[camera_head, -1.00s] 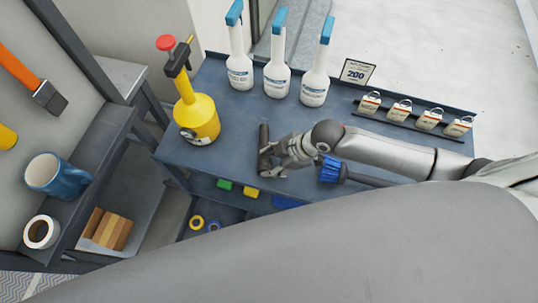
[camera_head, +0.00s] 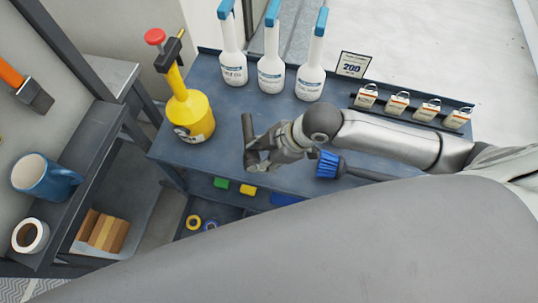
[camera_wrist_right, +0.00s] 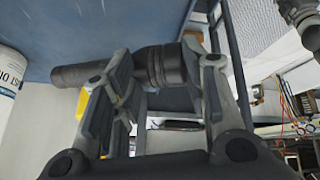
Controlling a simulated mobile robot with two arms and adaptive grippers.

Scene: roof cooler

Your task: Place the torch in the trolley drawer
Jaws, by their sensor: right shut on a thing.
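The torch is a dark grey cylinder (camera_head: 248,128) near the front edge of the blue trolley top (camera_head: 222,160). My right gripper (camera_head: 256,156) is shut on it. In the right wrist view the torch (camera_wrist_right: 92,73) lies across the fingers (camera_wrist_right: 165,75), its wider ribbed head to the right, and appears held above the top. An open trolley drawer (camera_head: 232,212) shows below the front edge, partly hidden by my grey arm or body. My left gripper is not in view.
A yellow pump sprayer (camera_head: 190,115) stands left of the torch. White spray bottles (camera_head: 271,75) stand behind. A blue brush (camera_head: 330,165) lies under my right arm.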

